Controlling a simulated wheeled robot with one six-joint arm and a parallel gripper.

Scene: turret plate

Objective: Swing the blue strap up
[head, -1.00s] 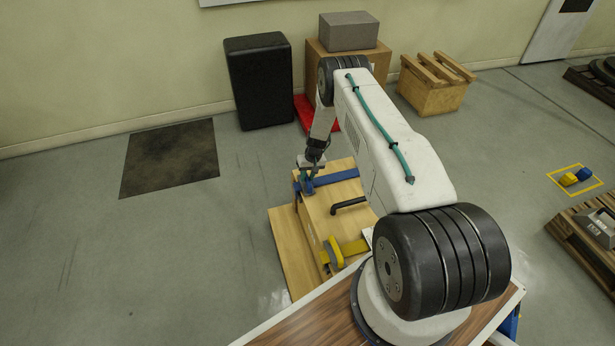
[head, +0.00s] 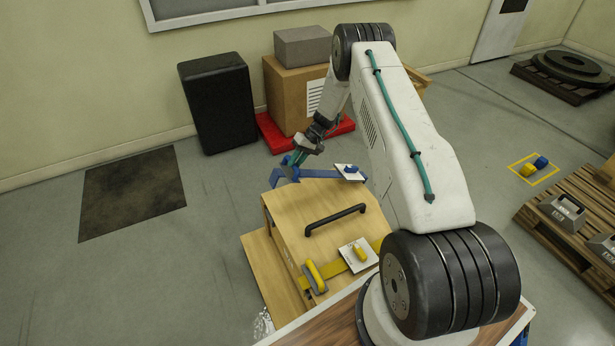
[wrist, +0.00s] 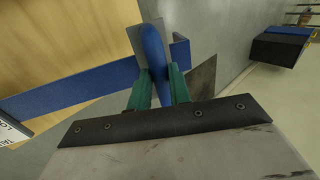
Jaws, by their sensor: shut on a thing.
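The blue strap (head: 320,174) is raised above the far end of the wooden box (head: 285,219), with a gap under it. A white tag (head: 350,173) with a blue piece sits at its right end. My gripper (head: 295,159) is at the strap's left end. In the wrist view its teal fingers (wrist: 158,88) are shut on the blue handle (wrist: 152,50), and the blue strap (wrist: 70,95) runs off to the left. The lower part of the handle is hidden between the fingers.
A black bar handle (head: 335,217) stands on the box top. A black case (head: 218,103) and a cardboard box (head: 300,97) on a red base stand behind.

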